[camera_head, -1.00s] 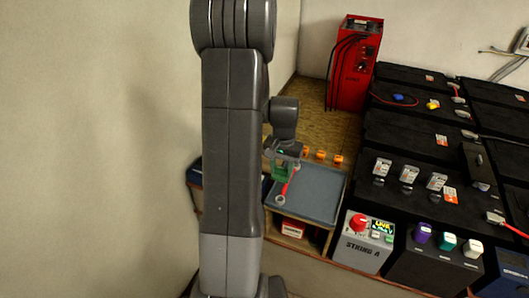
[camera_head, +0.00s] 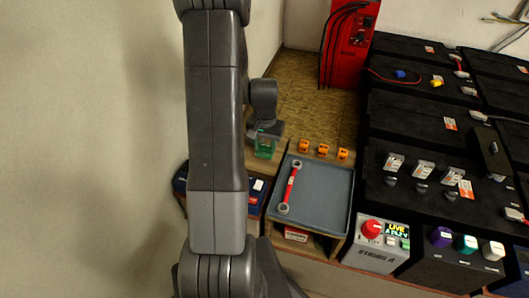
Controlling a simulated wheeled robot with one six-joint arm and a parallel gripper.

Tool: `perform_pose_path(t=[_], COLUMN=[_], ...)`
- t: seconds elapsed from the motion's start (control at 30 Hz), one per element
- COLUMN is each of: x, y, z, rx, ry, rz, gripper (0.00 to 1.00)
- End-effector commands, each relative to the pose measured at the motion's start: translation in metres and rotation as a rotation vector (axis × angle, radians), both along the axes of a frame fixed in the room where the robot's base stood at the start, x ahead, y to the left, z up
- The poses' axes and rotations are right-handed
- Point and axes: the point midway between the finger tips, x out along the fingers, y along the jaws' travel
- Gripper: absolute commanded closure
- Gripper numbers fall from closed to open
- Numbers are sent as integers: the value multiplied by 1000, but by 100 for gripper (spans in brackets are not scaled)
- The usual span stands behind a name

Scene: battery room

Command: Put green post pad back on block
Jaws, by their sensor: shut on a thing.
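My gripper (camera_head: 264,136) shows in the head view left of the blue-grey tray. It points down and is shut on a green piece (camera_head: 264,150), which looks like the green post pad. The piece is over or just above the wooden surface (camera_head: 257,180) beside the tray; I cannot tell whether it touches. The fingertips are small and partly hidden. I cannot clearly pick out the block.
The blue-grey tray (camera_head: 318,205) holds a red wrench (camera_head: 291,187). Several orange pieces (camera_head: 322,150) stand behind it. Black batteries (camera_head: 415,135) fill the right. A control box with a red knob (camera_head: 372,228) stands in front. A red cabinet (camera_head: 348,45) is behind.

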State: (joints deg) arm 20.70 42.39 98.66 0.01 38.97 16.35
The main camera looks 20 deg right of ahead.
Motion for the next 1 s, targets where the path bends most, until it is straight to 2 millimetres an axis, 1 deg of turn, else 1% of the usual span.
perform_pose_path(t=[0.33, 0.57, 0.7, 0.73, 0.8, 0.83, 1.0], x=[-1, 0, 0, 0, 0, 0, 0], y=[0, 0, 0, 0, 0, 0, 0], z=[-37, -38, -43, -41, -41, -41, -41], rx=[1, 0, 0, 0, 0, 0, 1], ry=[3, 0, 0, 0, 0, 0, 1], rz=[0, 0, 0, 0, 0, 0, 0], gripper=[80, 80, 80, 53, 40, 37, 37])
